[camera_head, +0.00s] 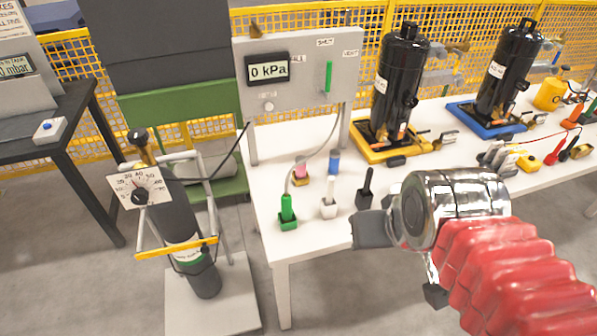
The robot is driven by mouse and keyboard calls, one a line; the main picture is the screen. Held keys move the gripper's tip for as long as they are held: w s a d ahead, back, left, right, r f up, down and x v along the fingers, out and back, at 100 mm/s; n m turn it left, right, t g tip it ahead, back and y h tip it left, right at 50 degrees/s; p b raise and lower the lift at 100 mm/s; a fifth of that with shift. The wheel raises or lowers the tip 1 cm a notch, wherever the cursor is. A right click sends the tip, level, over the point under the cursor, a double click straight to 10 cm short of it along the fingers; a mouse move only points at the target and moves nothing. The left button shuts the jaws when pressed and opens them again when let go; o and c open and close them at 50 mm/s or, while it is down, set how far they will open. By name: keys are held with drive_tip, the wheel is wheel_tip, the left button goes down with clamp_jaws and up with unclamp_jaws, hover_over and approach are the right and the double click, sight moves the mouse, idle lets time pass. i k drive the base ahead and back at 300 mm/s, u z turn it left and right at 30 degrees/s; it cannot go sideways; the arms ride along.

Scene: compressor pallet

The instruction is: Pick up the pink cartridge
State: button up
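The pink cartridge (300,169) is small and stands upright on the white table, seated in a small yellow-brown holder (301,181). It is just left of a blue cartridge (333,161), below the grey panel. My gripper (400,264) is at the table's front edge, to the right of and nearer than the pink cartridge, well apart from it. Its two dark fingers are spread wide with nothing seen between them, so it looks open and empty. My chrome wrist and red sleeve hide part of the table's front edge.
Green (288,212), white (329,205) and black (366,190) handled tools stand in front of the cartridge. A hose (318,150) hangs from the grey panel (295,112) close by. Black compressors stand on yellow (372,152) and blue (470,118) trays. A gas cylinder (182,225) stands left.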

sight(300, 170)
drive_tip(key=u, duration=4.35)
drive_tip(key=k, duration=1.2)
drive_tip(key=u, duration=0.05)
